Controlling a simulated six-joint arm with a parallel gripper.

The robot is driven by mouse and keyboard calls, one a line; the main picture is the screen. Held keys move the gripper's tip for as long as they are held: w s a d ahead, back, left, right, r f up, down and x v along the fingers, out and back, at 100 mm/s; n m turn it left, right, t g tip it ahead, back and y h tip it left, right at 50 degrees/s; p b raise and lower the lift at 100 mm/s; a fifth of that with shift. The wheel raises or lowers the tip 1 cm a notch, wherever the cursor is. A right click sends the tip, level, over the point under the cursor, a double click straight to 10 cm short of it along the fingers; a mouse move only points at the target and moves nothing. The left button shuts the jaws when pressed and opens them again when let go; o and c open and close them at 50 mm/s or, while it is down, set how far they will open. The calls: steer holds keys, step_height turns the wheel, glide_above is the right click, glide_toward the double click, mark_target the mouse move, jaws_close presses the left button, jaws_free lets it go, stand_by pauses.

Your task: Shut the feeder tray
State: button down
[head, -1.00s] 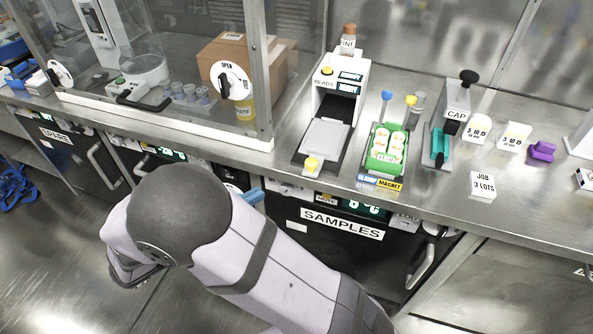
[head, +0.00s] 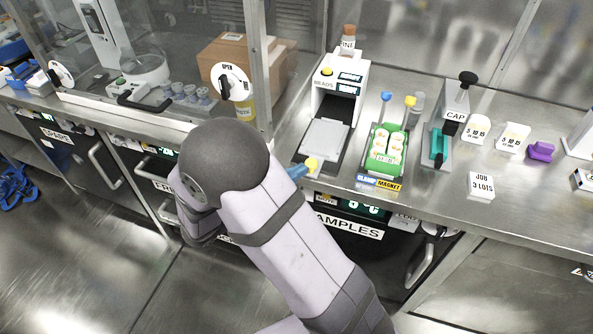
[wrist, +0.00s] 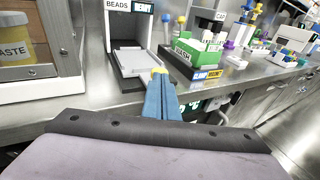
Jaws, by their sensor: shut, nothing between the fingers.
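The feeder is a white upright box labelled BEADS (head: 341,90) on the steel counter, with a dark opening at its front. Its grey feeder tray (head: 324,140) is slid out toward the counter's front edge, and a yellow knob (head: 312,164) is on the tray's front end. In the wrist view the tray (wrist: 132,58) lies straight ahead. My gripper (head: 304,170) has blue fingers and is shut and empty. Its tips (wrist: 160,78) are at the yellow knob and partly cover it in the wrist view; I cannot tell whether they touch.
Right of the feeder is a green rack (head: 385,150) with white-capped items, behind a CLAMP MAGNET label. The CAP device (head: 455,100) stands farther right. A glass enclosure with a steel post (head: 259,70) is on the left. The SAMPLES drawer front is below the counter.

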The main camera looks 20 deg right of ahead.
mark_target(311, 150)
steer(key=shift+d, duration=0.2)
steer(key=w+d, duration=0.8)
steer(key=shift+w+d+p, duration=0.1)
steer(key=shift+p, duration=0.3)
steer(key=s+a+r+n+p, duration=0.1)
steer(key=s+a+n+p, duration=0.1)
steer(key=a+n, duration=0.4)
steer(key=s+a+r+n+p, duration=0.1)
steer(key=a+n+p, duration=0.4)
steer(key=n, duration=0.7)
steer(key=v, duration=0.2)
steer(key=shift+s+a, duration=0.25)
steer(key=shift+s, duration=0.1)
stand_by(0.4)
